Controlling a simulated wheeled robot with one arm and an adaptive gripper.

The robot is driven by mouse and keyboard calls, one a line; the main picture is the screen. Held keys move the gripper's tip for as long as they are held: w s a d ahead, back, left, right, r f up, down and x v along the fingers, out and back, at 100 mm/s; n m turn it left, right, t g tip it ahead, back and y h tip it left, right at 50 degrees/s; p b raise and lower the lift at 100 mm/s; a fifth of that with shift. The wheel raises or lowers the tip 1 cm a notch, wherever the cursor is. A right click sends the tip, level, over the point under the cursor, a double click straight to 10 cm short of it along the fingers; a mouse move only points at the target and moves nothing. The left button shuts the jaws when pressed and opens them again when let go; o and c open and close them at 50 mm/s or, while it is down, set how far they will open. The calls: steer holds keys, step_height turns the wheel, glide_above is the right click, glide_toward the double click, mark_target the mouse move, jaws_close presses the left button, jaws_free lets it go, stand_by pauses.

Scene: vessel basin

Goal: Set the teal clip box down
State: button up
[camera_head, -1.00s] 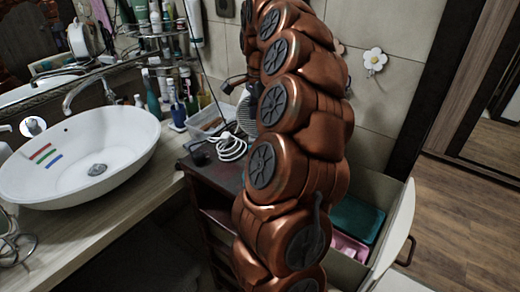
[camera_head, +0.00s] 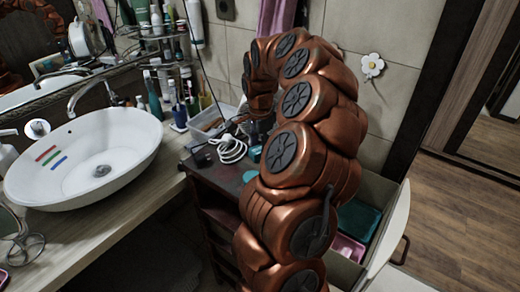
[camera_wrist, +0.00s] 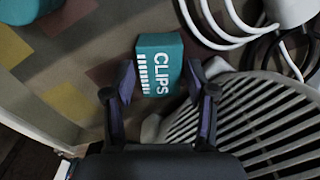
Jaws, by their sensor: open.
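The teal clip box (camera_wrist: 160,56), with white "CLIPS" lettering and a striped mark, lies on the patterned top of the dark cabinet in the wrist view. My gripper (camera_wrist: 160,74) is open, with one finger on each side of the box's near part. Gaps show between both fingers and the box. In the head view a small teal piece (camera_head: 254,153) shows beside my arm on the cabinet top (camera_head: 222,176); it may be this box. My arm hides most of the gripper there.
A white coiled cable (camera_head: 230,148) lies close to the box. A grey slatted object (camera_wrist: 262,120) stands near the right finger. An open drawer (camera_head: 398,225) holds a teal container (camera_head: 358,220) and a pink one (camera_head: 347,248). The white basin (camera_head: 85,155) is left.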

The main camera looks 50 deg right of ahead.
steer(key=shift+f, duration=0.7)
steer(key=c, duration=1)
steer(key=shift+r, duration=0.15)
